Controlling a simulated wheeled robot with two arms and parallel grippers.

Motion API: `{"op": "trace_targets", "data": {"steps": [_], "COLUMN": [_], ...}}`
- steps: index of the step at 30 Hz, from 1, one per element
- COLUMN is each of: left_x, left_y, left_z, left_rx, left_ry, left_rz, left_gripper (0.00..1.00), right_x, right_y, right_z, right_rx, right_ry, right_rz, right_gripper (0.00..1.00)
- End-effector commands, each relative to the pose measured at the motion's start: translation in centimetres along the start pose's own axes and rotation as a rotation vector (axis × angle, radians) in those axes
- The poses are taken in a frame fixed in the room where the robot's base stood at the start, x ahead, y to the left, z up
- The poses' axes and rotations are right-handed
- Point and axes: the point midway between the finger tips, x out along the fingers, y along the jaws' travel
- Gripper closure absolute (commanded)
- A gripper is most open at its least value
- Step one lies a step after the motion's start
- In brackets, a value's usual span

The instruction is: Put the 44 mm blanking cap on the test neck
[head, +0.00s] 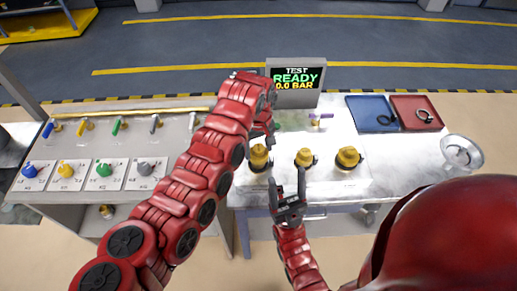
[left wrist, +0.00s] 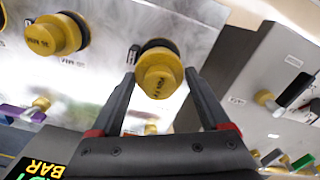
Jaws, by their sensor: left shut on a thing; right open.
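Three yellow caps stand in a row on the bench: a left cap (head: 260,158), a middle cap (head: 304,158) and a right cap (head: 348,158). My left gripper (head: 268,137) is at the left cap, coming from behind it. In the left wrist view this cap (left wrist: 158,78) is between the two fingers, which are shut on it; its label is too blurred to read. Another cap (left wrist: 52,36) stands beside it, clear of the fingers. My right gripper (head: 288,186) is open and empty, just in front of the row. I cannot make out the test neck clearly.
A display (head: 295,82) reading TEST READY, 0.0 BAR stands behind. A purple-handled valve (head: 321,119) is near it. A blue tray (head: 371,114), a red tray (head: 417,113) and a round bowl (head: 462,152) are at right. A valve panel (head: 102,174) is at left.

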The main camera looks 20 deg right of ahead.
Motion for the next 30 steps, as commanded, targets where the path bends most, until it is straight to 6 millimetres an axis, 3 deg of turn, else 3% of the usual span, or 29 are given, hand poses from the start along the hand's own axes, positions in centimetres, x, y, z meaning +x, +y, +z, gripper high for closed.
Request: {"op": "trace_targets", "data": {"steps": [30], "left_x": [-0.04], "left_y": [0.01], "left_z": [-0.04], "left_rx": [0.0], "left_ry": [0.001], "left_rz": [0.001], "left_gripper": [0.74], "right_x": [-0.62], "right_y": [-0.03], "right_z": [0.11], "right_rx": [0.0], "right_ry": [0.0], "right_rz": [0.0], "right_gripper": [0.37]}}
